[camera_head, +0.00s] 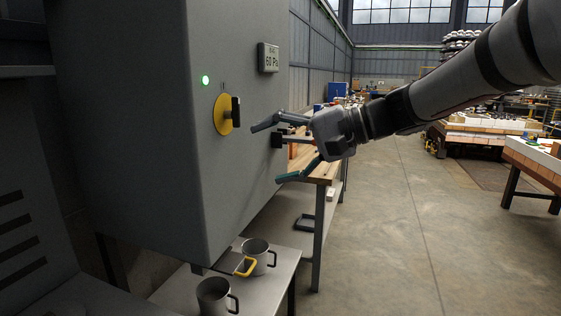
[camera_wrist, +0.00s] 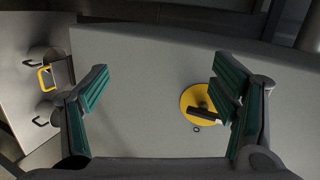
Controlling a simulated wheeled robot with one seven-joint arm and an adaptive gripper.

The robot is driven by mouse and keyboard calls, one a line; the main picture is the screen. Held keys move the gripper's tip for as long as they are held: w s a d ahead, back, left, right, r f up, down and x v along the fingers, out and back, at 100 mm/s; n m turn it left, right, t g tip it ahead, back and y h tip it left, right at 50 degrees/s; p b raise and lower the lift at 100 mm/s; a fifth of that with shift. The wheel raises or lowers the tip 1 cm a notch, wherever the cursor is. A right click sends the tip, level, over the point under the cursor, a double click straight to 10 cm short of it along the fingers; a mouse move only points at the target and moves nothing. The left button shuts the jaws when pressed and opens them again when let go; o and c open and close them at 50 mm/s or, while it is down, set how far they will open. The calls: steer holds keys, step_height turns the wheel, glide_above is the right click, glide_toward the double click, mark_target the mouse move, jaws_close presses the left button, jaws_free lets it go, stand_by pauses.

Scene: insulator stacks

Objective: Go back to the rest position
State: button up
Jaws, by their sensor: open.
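My gripper (camera_head: 268,150) is open and empty in the head view, in front of the side of a grey cabinet (camera_head: 150,110). Its fingers are spread wide, one above the other in the head view. A yellow round dial with a black handle (camera_head: 225,114) is on the cabinet, to the left of the upper finger. In the wrist view, the two teal-padded fingers (camera_wrist: 160,95) stand apart with nothing between them but the cabinet face (camera_wrist: 150,60). There the yellow dial (camera_wrist: 190,97) lies by the right finger and is partly hidden by it.
Two metal mugs (camera_head: 213,297) (camera_head: 259,250) stand on a low table (camera_head: 262,290) below. A wooden workbench (camera_head: 322,168) stands behind my gripper. Open floor (camera_head: 400,240) lies to the right.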

steer(key=s+d+f+n+g+h, duration=0.1)
steer(key=s+d+f+h, duration=0.2)
steer(key=s, duration=0.6)
steer(key=s+d+f+g+h, duration=0.1)
steer(key=s+d+f+h, duration=0.1)
steer(key=s+f+h, duration=0.45)
steer(key=s+d+f+n+h, duration=0.1)
steer(key=s+d+f+h, duration=0.15)
steer(key=s+d, duration=0.6)
steer(key=s+d+f+h, duration=0.1)
steer(key=s+d+f, duration=0.4)
steer(key=s, duration=0.6)
step_height(320, 180, up, 15)
steer(key=d+t+p, duration=0.1)
steer(key=t+p, duration=0.2)
steer(key=p, duration=0.9)
steer(key=shift+w+d+p, duration=0.2)
steer(key=shift+w+p, duration=0.15)
steer(key=shift+w, duration=0.05)
